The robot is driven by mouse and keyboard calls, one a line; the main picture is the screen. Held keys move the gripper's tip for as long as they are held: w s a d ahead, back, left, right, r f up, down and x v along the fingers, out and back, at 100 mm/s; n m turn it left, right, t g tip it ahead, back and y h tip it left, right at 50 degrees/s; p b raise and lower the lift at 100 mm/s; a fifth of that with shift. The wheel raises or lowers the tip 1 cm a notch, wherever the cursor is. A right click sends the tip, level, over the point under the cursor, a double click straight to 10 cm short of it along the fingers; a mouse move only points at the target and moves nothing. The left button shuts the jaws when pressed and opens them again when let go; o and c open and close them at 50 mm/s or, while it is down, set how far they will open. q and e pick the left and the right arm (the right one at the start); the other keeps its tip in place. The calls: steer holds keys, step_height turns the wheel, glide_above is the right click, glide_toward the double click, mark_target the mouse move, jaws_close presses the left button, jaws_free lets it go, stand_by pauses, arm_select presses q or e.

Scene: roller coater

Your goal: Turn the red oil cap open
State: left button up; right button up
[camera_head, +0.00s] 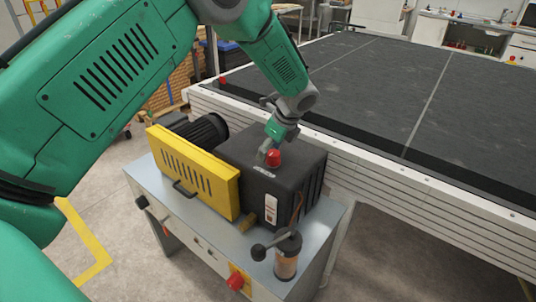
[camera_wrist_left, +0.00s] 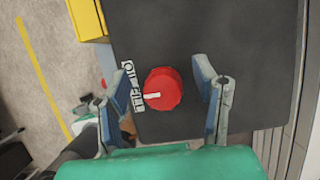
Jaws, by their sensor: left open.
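The red oil cap (camera_head: 273,157) sits on top of the dark grey machine box (camera_head: 240,155). In the left wrist view the red oil cap (camera_wrist_left: 162,89) has a white mark pointing left, and a black and white label lies beside it. My left gripper (camera_head: 267,147) is at the cap, coming from above and behind. In the left wrist view the fingers of my left gripper (camera_wrist_left: 168,90) are open, one on each side of the cap, with a gap on both sides. The right gripper is not in view.
The box stands on a metal cart (camera_head: 175,205) beside a yellow guard (camera_head: 195,170) and a dark motor (camera_head: 205,130). A lever with a cylinder (camera_head: 287,256) stands at the cart's front right. A large dark conveyor bed (camera_head: 390,90) lies behind and to the right.

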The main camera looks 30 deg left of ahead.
mark_target(279, 155)
arm_select(q)
steer(key=shift+d+f, duration=0.1)
steer(key=shift+f, duration=0.35)
steer(key=shift+d+f, duration=0.15)
steer(key=shift+d, duration=1.25)
steer(key=a, duration=0.3)
steer(key=shift+s+f, duration=0.15)
steer(key=shift+f, duration=0.15)
steer(key=c, duration=1.1)
steer(key=shift+c, duration=0.2)
steer(key=shift+d, duration=0.65)
steer(key=shift+a, duration=0.15)
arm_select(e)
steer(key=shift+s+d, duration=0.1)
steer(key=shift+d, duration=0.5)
